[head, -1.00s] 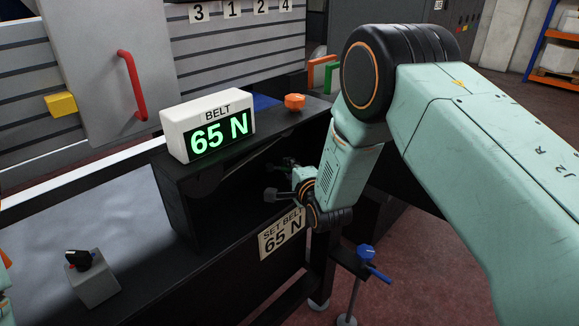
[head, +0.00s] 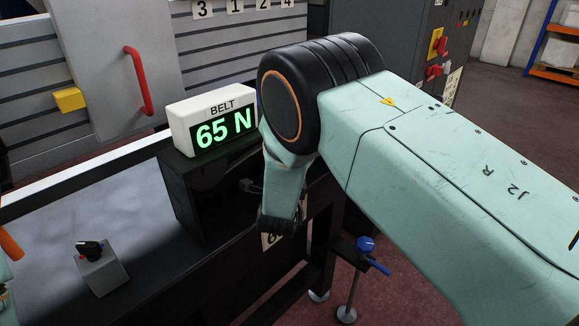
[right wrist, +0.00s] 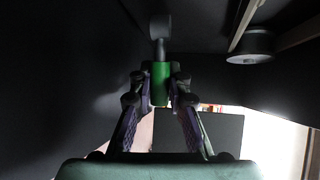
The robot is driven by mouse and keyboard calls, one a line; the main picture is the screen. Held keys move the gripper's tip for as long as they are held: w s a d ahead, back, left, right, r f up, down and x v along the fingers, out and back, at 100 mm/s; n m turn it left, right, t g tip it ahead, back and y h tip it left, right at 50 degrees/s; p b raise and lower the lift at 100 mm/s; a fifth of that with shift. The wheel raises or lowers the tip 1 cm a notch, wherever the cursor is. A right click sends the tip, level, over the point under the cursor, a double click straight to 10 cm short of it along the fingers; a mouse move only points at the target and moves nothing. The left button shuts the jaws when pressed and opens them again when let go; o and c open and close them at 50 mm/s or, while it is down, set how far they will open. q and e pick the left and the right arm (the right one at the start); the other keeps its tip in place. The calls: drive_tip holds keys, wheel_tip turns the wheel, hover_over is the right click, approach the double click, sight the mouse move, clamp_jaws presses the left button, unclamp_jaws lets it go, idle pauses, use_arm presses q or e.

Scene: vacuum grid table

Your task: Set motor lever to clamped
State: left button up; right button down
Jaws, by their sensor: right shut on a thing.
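In the right wrist view, my right gripper (right wrist: 160,92) is shut on a lever with a green grip (right wrist: 158,71). A grey rounded end (right wrist: 160,25) shows beyond it on a short stem. This is inside a dark housing (head: 187,200), whose open front shows under the belt display in the head view. There, my right arm reaches down in front of the housing and hides the gripper and the lever's grip. I cannot read any clamped mark. Only a sliver of my left arm shows at the left edge, and its gripper is out of view.
A belt display (head: 212,122) reading 65 N sits on the housing. A small grey box with a black knob (head: 90,248) stands at left. A blue-handled post (head: 366,246) stands at right. A dark round part (right wrist: 249,45) hangs near the lever in the wrist view.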

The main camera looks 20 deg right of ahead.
drive_tip(key=shift+a, duration=0.1)
drive_tip(key=c, duration=1.5)
unclamp_jaws()
drive_tip(key=shift+c, duration=0.2)
